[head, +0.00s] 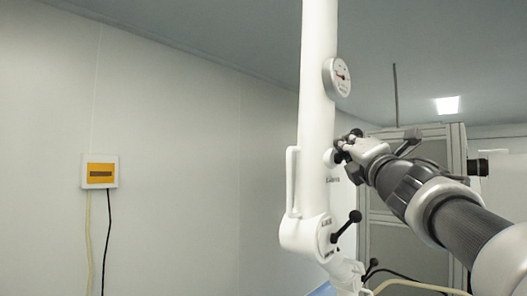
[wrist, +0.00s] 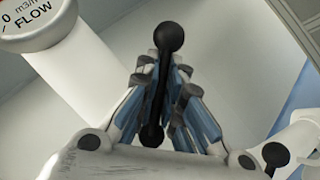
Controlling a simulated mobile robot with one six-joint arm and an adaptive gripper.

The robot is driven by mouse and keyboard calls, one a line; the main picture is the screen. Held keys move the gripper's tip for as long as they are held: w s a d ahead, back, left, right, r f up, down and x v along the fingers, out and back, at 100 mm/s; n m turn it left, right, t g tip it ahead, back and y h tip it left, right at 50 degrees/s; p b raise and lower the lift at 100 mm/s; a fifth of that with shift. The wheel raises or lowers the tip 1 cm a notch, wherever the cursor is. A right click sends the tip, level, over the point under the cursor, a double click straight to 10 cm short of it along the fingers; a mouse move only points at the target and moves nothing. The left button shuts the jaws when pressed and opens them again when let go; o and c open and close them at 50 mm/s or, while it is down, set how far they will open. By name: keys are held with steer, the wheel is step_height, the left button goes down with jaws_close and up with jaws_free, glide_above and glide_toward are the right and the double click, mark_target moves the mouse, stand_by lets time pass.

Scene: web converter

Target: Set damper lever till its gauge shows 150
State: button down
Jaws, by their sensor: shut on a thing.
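The damper lever (wrist: 168,38) is a black rod with a ball end. In the wrist view it stands between the blue-padded fingers of my gripper (wrist: 158,95), which is shut on it. In the head view my gripper (head: 345,152) is at the right side of the white column (head: 318,60) and mostly hides that lever. The round white gauge (head: 337,78) sits above on the column, but its needle and numbers are too small to read. In the wrist view only the gauge's lower edge (wrist: 30,22) shows, with the word FLOW and no needle.
A second black lever (head: 347,224) sticks out lower on the column, below my gripper. A white handle (head: 293,182) is on the column's left side. A grey cabinet (head: 432,152) stands behind my arm. A yellow-fronted box (head: 100,172) hangs on the left wall.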

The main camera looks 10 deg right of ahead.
steer(key=shift+s+d+r, duration=0.1)
steer(key=shift+s+r, duration=0.1)
steer(key=shift+r, duration=0.2)
steer(key=c, duration=1.8)
jaws_free()
steer(key=shift+o, duration=0.5)
steer(key=shift+d+f, duration=0.1)
steer(key=shift+d, duration=0.3)
steer(key=shift+w+a+f, duration=0.1)
steer(key=shift+a+f, duration=0.05)
